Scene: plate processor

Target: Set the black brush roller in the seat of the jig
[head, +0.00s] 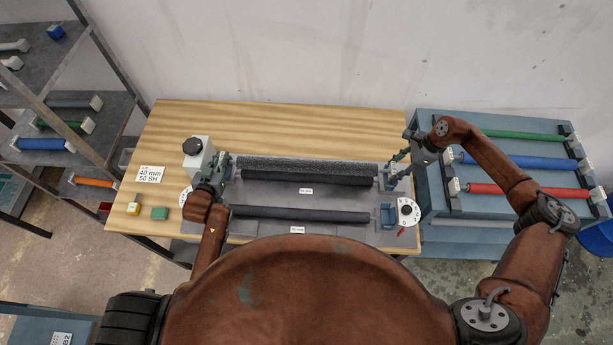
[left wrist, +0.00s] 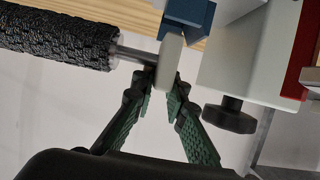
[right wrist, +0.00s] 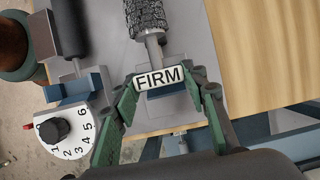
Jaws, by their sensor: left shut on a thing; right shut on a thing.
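The black brush roller (head: 305,166), with a rough bristled surface, lies crosswise at the back of the grey jig plate (head: 340,201). It also shows in the left wrist view (left wrist: 65,38) and the right wrist view (right wrist: 146,20). My left gripper (head: 222,172) is shut on its left end, at the shaft by a pale end disc (left wrist: 170,62). My right gripper (head: 402,160) is shut on its right end, around a white tag reading FIRM (right wrist: 160,78). A blue seat block (left wrist: 188,20) is close to the left end. I cannot tell whether the roller touches its seat.
A smooth black roller (head: 300,215) lies along the jig's front. A dark bar (head: 310,179) runs just before the brush roller. A numbered dial (head: 408,211) is at the right; a white box with a black knob (head: 193,147) is at the left. A rack with coloured rollers stands right.

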